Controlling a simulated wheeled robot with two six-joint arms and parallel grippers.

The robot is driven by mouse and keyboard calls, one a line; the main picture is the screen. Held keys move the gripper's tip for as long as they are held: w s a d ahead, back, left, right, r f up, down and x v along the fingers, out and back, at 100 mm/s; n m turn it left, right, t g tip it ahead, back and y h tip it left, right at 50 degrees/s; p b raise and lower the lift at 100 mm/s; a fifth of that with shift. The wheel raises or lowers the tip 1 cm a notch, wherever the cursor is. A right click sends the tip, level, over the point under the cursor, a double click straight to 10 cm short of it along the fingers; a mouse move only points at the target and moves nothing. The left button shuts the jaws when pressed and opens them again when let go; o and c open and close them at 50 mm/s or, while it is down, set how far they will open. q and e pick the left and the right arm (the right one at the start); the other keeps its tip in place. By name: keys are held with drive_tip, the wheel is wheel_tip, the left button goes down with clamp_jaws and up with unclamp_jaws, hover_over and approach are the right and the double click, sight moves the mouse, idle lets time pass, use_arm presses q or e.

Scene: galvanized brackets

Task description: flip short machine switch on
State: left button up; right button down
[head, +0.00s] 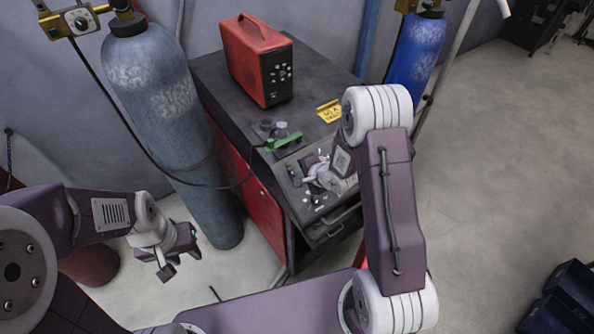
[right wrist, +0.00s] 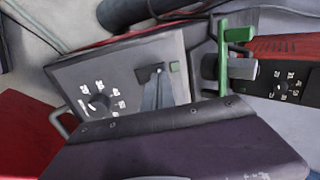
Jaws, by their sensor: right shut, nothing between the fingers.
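A low cabinet machine (head: 262,196) with red sides stands by the wall. Its sloped grey front panel (right wrist: 128,62) carries a dial (right wrist: 98,104) with white marks, a small dark switch (right wrist: 147,73) and a small green square (right wrist: 174,67). My right gripper (right wrist: 158,75) is shut and empty, its tips at the switch; I cannot tell whether they touch it. The switch's position is unclear. In the head view the right gripper (head: 308,172) is over the panel and hides part of it. My left gripper (head: 180,258) is open and empty, left of the cabinet.
A red box machine (head: 258,62) with its own dial stands on the cabinet top. Gas cylinders, grey (head: 165,115) and blue (head: 415,50), flank the cabinet.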

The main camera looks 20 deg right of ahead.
drive_tip(key=shift+w+a+f, duration=0.25)
drive_tip(key=shift+w+f, duration=0.15)
drive_tip(key=shift+f, duration=0.15)
drive_tip(key=shift+w, duration=0.1)
